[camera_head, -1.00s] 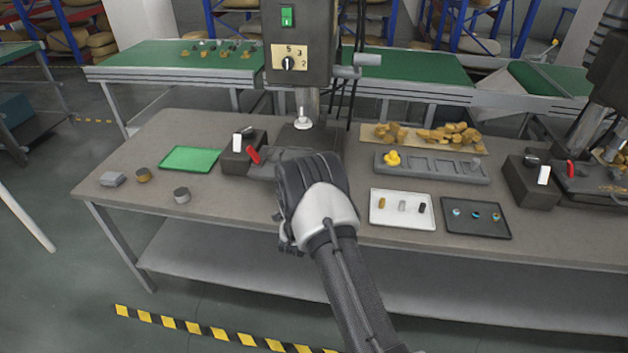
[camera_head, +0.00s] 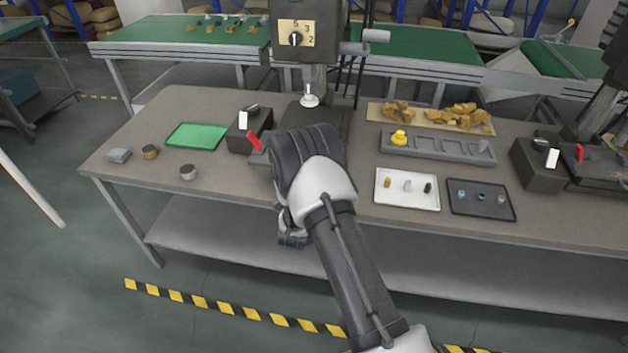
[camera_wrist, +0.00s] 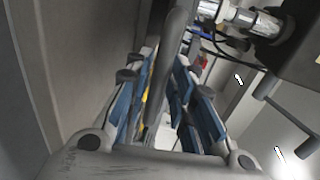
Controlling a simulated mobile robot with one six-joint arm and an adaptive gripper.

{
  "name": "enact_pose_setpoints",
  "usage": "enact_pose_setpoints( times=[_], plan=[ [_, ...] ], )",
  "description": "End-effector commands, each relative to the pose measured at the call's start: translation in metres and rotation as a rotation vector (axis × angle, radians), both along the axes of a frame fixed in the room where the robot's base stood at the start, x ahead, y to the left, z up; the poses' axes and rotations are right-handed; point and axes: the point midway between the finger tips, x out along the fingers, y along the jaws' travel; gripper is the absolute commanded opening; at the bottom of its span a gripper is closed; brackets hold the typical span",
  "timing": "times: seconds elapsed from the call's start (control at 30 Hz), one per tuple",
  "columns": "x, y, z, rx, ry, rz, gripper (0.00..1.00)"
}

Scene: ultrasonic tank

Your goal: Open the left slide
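The left slide (camera_head: 257,160) is a dark plate beside a dark block (camera_head: 240,138) with a white switch, at the left machine's foot. A red lever (camera_head: 254,141) stands on its visible left end. My arm hides most of the slide, and my fingers are hidden in the head view. In the wrist view my gripper (camera_wrist: 163,68) has its blue-padded fingers close on both sides of a grey bar (camera_wrist: 167,75), which looks like the slide's handle. The slide is drawn partway toward the table's front. The right slide (camera_head: 597,162) sits farther back against its block.
A green tray (camera_head: 196,136) and several small metal parts lie on the left of the table. A white tray (camera_head: 420,205), a black tray (camera_head: 470,211) and a grey slotted rack (camera_head: 440,157) stand to the right. The machine's spindle (camera_head: 310,98) hangs above the slide.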

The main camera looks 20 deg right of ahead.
Motion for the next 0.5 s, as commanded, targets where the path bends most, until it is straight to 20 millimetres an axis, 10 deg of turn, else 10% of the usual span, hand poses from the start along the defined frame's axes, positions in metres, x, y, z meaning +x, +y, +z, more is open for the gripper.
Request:
enact_pose_setpoints(
  times=[0.5],
  plan=[
    [-0.0076,0.0062,0.0003,0.001,0.004,0.002,0.31]
  ],
)
